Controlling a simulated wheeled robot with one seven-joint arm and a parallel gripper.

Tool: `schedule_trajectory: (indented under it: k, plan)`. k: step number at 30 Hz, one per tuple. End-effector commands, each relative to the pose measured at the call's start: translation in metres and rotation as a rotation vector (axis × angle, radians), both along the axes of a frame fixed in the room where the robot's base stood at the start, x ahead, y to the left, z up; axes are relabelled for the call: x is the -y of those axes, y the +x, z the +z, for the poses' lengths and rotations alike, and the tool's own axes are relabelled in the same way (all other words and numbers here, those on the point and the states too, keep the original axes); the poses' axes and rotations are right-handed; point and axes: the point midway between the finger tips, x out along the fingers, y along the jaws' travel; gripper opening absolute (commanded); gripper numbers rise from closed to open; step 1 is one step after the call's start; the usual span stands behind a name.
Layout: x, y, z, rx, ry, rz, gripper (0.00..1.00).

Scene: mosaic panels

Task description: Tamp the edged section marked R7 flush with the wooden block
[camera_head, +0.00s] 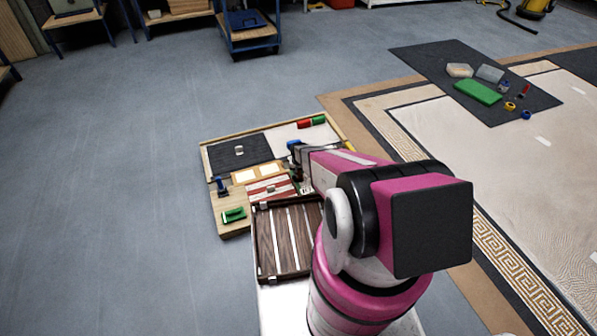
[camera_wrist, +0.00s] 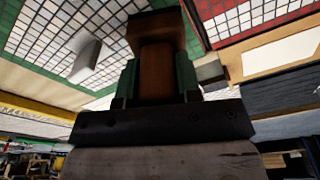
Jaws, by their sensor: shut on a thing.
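In the wrist view my gripper (camera_wrist: 158,78) is shut on the brown wooden block (camera_wrist: 156,30), with a green finger on each side of it. The block's wide dark end points at a green-edged section (camera_wrist: 35,42) of white tiles; I cannot tell whether it touches. A red-edged section (camera_wrist: 205,22) of white tiles lies at upper right. No R7 mark is readable, so I cannot tell which section is R7. In the head view my arm hides most of the gripper and block.
A pale block (camera_wrist: 86,60) lies on the green-edged section, and a small grey block (camera_wrist: 211,71) is right of my gripper. In the head view, a dark panel (camera_head: 225,153) and a slatted wooden tray (camera_head: 265,245) lie close by. Open floor is at left.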

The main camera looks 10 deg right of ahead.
Motion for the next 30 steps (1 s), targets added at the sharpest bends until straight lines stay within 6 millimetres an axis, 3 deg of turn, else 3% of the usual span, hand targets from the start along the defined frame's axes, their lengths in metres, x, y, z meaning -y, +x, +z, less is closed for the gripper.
schedule_trajectory:
  k: [13,30]
  plan:
    - [0.000,0.000,0.001,-0.001,0.000,0.000,0.08]
    - [0.000,-0.001,0.040,0.000,0.000,0.000,0.08]
